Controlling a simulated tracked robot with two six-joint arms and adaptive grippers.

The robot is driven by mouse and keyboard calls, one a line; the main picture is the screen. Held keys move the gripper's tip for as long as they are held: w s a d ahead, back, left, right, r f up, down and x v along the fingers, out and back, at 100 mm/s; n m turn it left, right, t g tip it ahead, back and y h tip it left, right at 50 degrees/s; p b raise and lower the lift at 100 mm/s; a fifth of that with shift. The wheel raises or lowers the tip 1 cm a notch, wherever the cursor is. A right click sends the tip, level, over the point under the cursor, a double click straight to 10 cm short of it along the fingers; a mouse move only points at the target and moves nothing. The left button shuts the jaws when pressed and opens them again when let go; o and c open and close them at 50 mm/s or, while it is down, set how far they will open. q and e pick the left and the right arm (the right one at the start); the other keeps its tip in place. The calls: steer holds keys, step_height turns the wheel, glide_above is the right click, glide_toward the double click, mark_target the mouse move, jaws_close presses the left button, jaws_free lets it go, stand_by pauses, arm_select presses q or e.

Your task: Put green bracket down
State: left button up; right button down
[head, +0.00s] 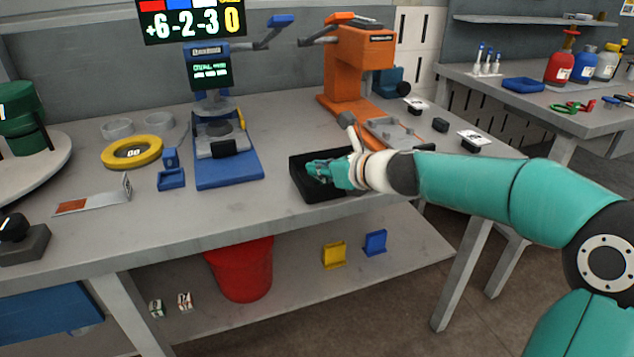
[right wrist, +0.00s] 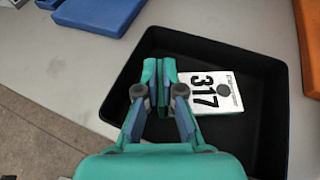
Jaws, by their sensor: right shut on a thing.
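My right gripper (right wrist: 159,70) is low over a black tray (head: 300,185) at the front edge of the bench, fingers pointing into it. It is shut on the green bracket, which is mostly hidden by my similarly coloured fingers. The tray (right wrist: 262,150) also shows in the right wrist view. In it, a white plate marked 317 (right wrist: 207,85), with a round dark spot and a thin green edge, lies right beside the fingers. I cannot tell whether this plate is part of the bracket, or whether the bracket touches the tray floor. My left gripper is out of view.
A blue press (head: 228,170) stands left of the tray and an orange machine (head: 360,65) behind it. A small blue bracket (head: 171,178) and yellow ring (head: 131,152) are further left. Yellow (head: 334,255) and blue brackets (head: 375,242) stand on the lower shelf.

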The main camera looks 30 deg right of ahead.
steer(key=shift+f, duration=0.55)
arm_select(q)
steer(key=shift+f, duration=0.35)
arm_select(e)
steer(key=shift+r, duration=0.15)
steer(key=c, duration=1.3)
jaws_free()
steer(key=shift+s, duration=0.1)
steer(key=shift+s+d+r, duration=0.15)
steer(key=shift+s+r, duration=0.15)
steer(key=shift+s, duration=0.15)
arm_select(q)
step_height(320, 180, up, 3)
steer(key=p, duration=0.2)
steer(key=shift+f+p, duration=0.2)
steer(key=shift+p, duration=0.1)
arm_select(e)
steer(key=v, duration=1.1)
steer(key=shift+f, duration=0.15)
